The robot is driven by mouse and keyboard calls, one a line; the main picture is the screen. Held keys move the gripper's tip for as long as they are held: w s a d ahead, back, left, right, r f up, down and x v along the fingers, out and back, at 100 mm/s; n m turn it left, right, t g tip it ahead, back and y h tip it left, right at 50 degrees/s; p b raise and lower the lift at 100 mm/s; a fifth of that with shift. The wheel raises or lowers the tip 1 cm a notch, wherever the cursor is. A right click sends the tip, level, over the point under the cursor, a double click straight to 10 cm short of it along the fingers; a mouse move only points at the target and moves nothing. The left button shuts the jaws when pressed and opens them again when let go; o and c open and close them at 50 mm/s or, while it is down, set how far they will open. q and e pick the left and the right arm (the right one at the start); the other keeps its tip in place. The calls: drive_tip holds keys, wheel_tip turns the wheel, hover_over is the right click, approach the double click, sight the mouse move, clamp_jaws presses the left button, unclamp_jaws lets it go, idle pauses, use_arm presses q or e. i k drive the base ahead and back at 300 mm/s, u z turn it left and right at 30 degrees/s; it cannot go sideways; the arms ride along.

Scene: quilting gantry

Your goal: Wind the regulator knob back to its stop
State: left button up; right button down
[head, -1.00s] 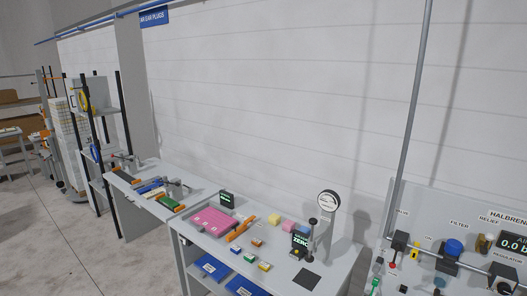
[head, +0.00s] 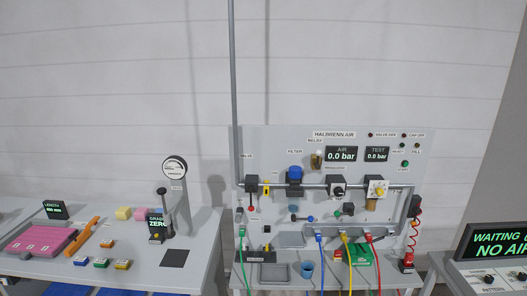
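The air panel (head: 270,150) stands upright against the wall right of centre in the head view. The regulator (head: 338,190) is a dark block with a round knob on the grey pipe, below a small label that seems to read REGULATOR. The knob's turn position is too small to tell. Above it, the AIR display (head: 342,154) and the TEST display (head: 376,154) both read 0.0 bar. Neither of my grippers is in view.
Coloured hoses hang over the bench front. A left table (head: 130,272) holds a pink pad and blocks. A sign (head: 500,241) at right reads NO AIR.

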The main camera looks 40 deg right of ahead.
sight(338, 192)
drive_tip(key=z, duration=1.8)
